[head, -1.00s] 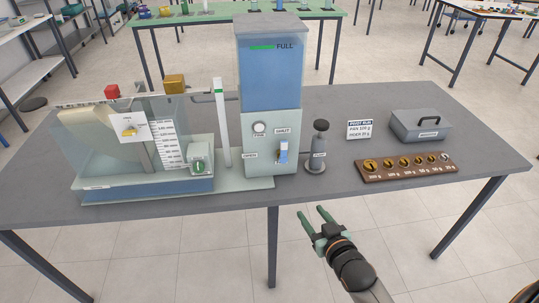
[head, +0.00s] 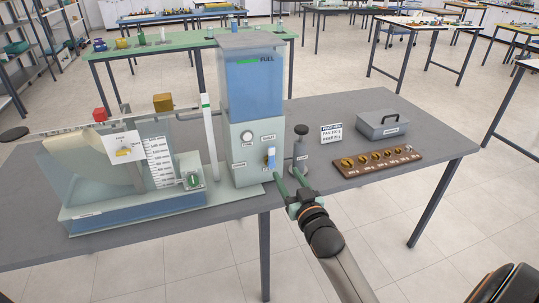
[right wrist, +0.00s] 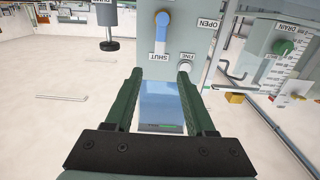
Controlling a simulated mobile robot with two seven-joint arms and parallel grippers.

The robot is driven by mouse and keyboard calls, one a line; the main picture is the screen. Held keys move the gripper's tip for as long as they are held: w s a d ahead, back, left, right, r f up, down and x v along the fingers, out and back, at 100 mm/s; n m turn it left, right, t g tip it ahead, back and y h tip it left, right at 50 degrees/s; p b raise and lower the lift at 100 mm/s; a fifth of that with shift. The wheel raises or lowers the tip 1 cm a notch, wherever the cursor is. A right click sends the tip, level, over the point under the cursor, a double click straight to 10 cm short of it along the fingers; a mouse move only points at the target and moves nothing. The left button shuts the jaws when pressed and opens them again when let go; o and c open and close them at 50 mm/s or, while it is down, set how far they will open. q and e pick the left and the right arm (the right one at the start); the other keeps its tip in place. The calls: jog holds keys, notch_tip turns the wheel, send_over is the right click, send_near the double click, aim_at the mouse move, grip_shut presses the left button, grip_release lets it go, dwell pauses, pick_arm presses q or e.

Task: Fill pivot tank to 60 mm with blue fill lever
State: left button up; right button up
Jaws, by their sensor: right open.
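The clear pivot tank (head: 70,182) stands at the left of the table, with a white millimetre scale (head: 158,160). I cannot read a water level against the scale. The blue fill lever (head: 271,154) is on the front panel of the pale-green supply column (head: 242,168); it also shows in the right wrist view (right wrist: 162,27), in line with the SHUT label. My right gripper (head: 287,175) is open and empty, just in front of the panel by the lever. In the right wrist view its fingers (right wrist: 160,75) are apart, short of the lever. My left gripper is not in view.
A black-knobbed pump (head: 301,150) stands right of the column, close to my right gripper. A green drain knob (head: 193,181) is on the tank's right end. A weight rack (head: 378,160) and grey box (head: 383,124) lie at right. The table's front right is clear.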

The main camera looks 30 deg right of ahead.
aim_at(272, 150)
jog(key=x, duration=1.2)
grip_shut()
dwell(0.4)
